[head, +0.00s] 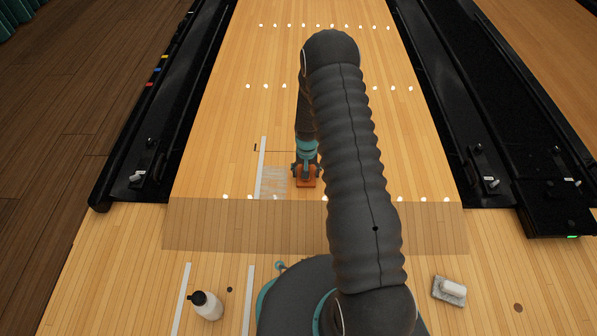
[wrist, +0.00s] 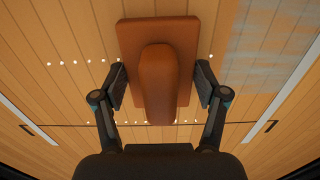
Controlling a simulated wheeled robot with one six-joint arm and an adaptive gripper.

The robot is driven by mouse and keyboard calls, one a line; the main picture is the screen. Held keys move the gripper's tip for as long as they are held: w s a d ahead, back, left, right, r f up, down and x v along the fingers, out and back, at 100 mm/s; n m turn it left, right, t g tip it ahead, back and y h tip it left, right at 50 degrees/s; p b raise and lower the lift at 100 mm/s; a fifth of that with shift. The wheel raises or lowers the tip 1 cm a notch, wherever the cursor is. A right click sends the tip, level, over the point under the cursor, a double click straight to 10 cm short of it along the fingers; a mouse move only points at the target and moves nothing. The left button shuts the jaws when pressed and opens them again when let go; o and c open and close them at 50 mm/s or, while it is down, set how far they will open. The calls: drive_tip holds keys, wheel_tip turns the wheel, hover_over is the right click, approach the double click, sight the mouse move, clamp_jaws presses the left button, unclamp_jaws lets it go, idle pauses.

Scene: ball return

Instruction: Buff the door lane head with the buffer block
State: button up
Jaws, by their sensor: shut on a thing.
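The buffer block (wrist: 184,34) is an orange-brown pad with a rounded grip along its middle. In the head view the block (head: 306,183) is low over the lane boards, beside a hazy, whitish patch (head: 275,181). My gripper (head: 306,171) is shut on the block; in the wrist view its two fingers are at the block's sides. The patch also shows at the right in the wrist view (wrist: 275,40), just beyond the block's edge. I cannot tell whether the block touches the boards. No door shows.
A white tape strip (head: 261,168) borders the patch. A white bottle with a black cap (head: 207,305) stands at front left. A white-topped grey pad (head: 449,291) lies at front right. Black gutters (head: 165,110) flank the lane. The lane beyond is clear.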

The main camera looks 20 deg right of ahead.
sight(265, 189)
drive_tip(key=shift+s+d, duration=0.2)
drive_tip(key=shift+d, duration=0.35)
drive_tip(key=shift+s+a+f, duration=0.1)
drive_tip(key=shift+s+a, duration=0.2)
drive_tip(key=shift+s, duration=0.6)
drive_tip(key=shift+s+a, duration=0.3)
drive_tip(key=shift+s, duration=0.55)
drive_tip(key=shift+s+a+f, duration=0.1)
drive_tip(key=shift+s+a, duration=0.2)
drive_tip(key=shift+s, duration=0.6)
drive_tip(key=shift+w+a+r, duration=0.1)
drive_tip(key=shift+w+a, duration=0.4)
drive_tip(key=shift+a, duration=1.05)
drive_tip(key=shift+w+a, duration=0.55)
drive_tip(key=shift+a, duration=0.95)
drive_tip(key=shift+w+a+r, duration=0.1)
drive_tip(key=shift+w+a, duration=0.4)
drive_tip(key=shift+a, duration=1.05)
drive_tip(key=shift+w+a+f, duration=0.1)
drive_tip(key=shift+w+a, duration=0.2)
drive_tip(key=shift+a, duration=0.7)
drive_tip(key=shift+w+a+f, duration=0.1)
drive_tip(key=shift+w+a, duration=0.25)
drive_tip(key=shift+a, duration=0.6)
drive_tip(key=shift+w+a, duration=0.3)
drive_tip(key=shift+a, duration=0.7)
drive_tip(key=shift+r, duration=0.1)
drive_tip(key=shift+r+p, duration=1.8)
drive_tip(key=shift+r, duration=1.65)
